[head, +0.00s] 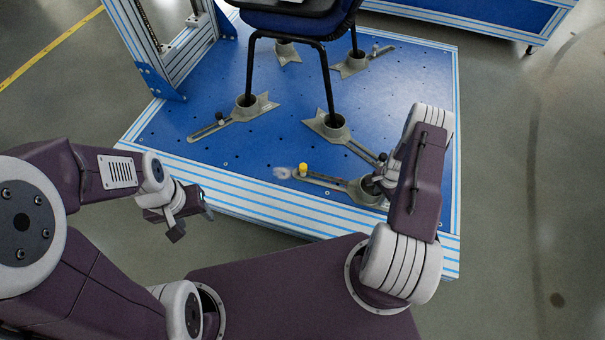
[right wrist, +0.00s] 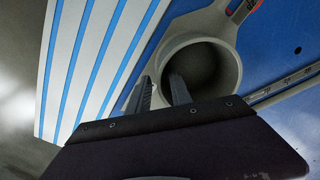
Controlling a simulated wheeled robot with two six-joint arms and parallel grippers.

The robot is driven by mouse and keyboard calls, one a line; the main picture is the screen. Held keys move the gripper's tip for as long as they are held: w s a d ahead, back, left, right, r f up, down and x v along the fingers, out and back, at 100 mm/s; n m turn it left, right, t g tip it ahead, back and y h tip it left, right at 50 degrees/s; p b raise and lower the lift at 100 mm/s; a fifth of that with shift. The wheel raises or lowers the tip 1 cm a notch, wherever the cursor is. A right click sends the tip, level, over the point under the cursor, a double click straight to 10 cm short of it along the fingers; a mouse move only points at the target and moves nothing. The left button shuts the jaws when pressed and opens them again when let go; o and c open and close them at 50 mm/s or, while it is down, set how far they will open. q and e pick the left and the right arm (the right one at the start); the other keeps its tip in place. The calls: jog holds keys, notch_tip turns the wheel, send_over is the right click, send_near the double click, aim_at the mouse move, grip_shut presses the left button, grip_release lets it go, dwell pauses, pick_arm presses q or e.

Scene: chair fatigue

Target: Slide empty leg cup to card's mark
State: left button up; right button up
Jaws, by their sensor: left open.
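The empty leg cup (head: 361,191) is a grey ring at the front right of the blue platform, partly covered by my right arm. Its slotted grey arm runs left to a yellow knob (head: 303,168). In the right wrist view the open cup (right wrist: 232,72) shows nothing inside. My right gripper (right wrist: 162,92) has one finger inside the cup and one outside, with the near wall between them; whether they clamp it is unclear. My left gripper (head: 188,217) is open and empty, in front of the platform's left edge. I cannot make out a card.
A dark chair frame (head: 326,72) stands with its legs in other grey cups (head: 333,126) on the blue platform (head: 270,138). A striped white-blue edge (head: 270,207) borders the platform. In the right wrist view a marked scale (right wrist: 288,84) and a red mark (right wrist: 244,9) lie near the cup.

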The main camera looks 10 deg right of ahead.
jog(key=shift+r+p, duration=2.15)
jog(key=shift+r, duration=0.65)
jog(key=shift+f, duration=0.1)
